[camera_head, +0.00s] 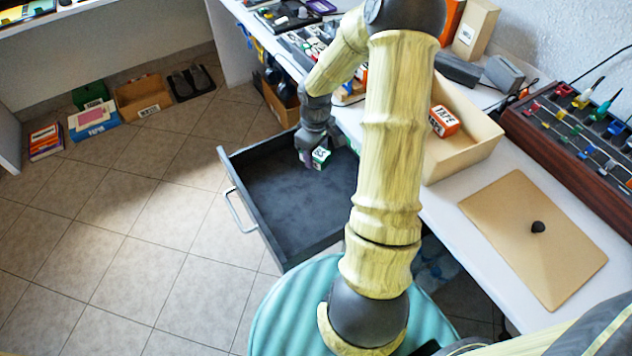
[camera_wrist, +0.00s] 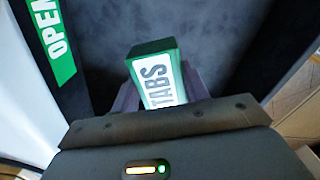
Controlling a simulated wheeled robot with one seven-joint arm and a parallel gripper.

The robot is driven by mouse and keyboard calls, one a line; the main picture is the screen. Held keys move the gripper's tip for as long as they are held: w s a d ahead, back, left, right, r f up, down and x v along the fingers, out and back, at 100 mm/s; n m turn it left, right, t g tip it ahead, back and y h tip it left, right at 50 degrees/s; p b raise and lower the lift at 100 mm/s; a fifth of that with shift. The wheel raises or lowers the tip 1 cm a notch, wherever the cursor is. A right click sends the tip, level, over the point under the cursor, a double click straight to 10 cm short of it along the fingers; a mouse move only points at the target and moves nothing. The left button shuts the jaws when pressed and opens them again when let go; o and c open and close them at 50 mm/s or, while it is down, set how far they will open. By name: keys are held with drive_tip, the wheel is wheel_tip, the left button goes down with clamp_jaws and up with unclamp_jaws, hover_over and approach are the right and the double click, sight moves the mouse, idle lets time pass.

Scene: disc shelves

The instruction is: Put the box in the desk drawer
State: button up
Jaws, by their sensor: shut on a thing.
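The box is small and green with a white label reading "TABS" (camera_wrist: 158,80). My gripper (camera_head: 315,158) is shut on it, and the box (camera_head: 321,158) shows at the fingertips in the head view. The desk drawer (camera_head: 285,195) is pulled open, dark grey inside, with a metal handle on its front. My gripper holds the box over the drawer, near its far end. The visible drawer floor is bare. In the wrist view the box is in front of the grey drawer floor (camera_wrist: 215,45); I cannot tell whether it touches it.
A wooden bin (camera_head: 470,140) with an orange box (camera_head: 443,121) stands on the white desk. A wooden lid (camera_head: 535,235) with a black knob lies nearer. A green "OPEN" label (camera_wrist: 52,40) is beside the drawer. Cardboard boxes stand on the floor at left.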

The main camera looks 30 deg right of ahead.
drive_tip(key=b, duration=0.2)
hover_over(316, 185)
wheel_tip(316, 185, down, 8)
drive_tip(key=shift+r, duration=0.1)
drive_tip(key=shift+f+b, duration=1)
drive_tip(key=shift+f, duration=1)
drive_tip(key=shift+f, duration=0.1)
drive_tip(key=o, duration=1)
wheel_tip(316, 185, up, 12)
drive_tip(key=p, duration=0.5)
